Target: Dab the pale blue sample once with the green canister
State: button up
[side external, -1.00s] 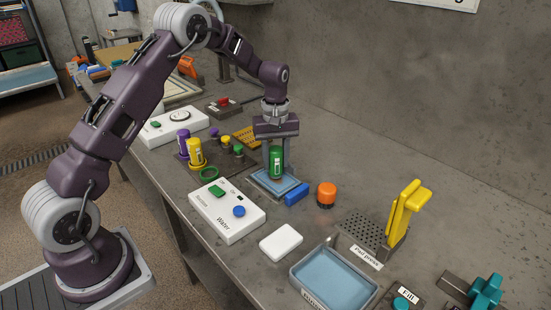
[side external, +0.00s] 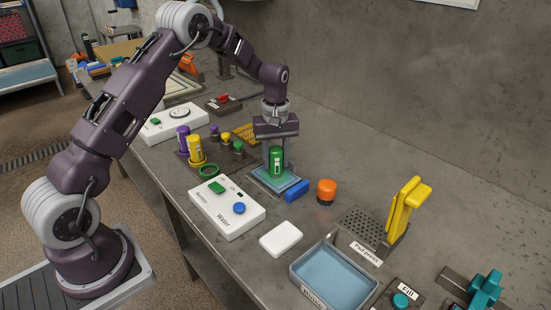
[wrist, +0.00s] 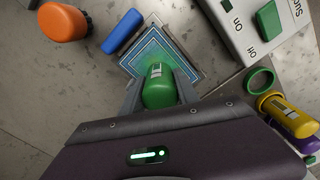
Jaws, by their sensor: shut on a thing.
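The green canister (side external: 276,160) stands upright between the fingers of my gripper (side external: 276,168), which is shut on it. In the wrist view the canister (wrist: 159,88) shows between the two fingers. The pale blue sample (side external: 292,184) is a flat square in a grey frame on the bench, directly under the canister. In the wrist view the sample (wrist: 150,48) shows a lighter inner border line. The canister's lower end is at or just above the sample; I cannot tell whether it touches. The canister hides part of the sample.
A blue block (side external: 297,191) lies right beside the sample, with an orange-capped jar (side external: 326,191) beyond. The white Water box (side external: 228,208) is in front. An empty green ring (side external: 209,170) sits near the yellow canister (side external: 196,149). A water tray (side external: 333,278) stands front right.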

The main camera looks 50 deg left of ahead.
aim_at(275, 148)
jog(key=shift+r, duration=3.5)
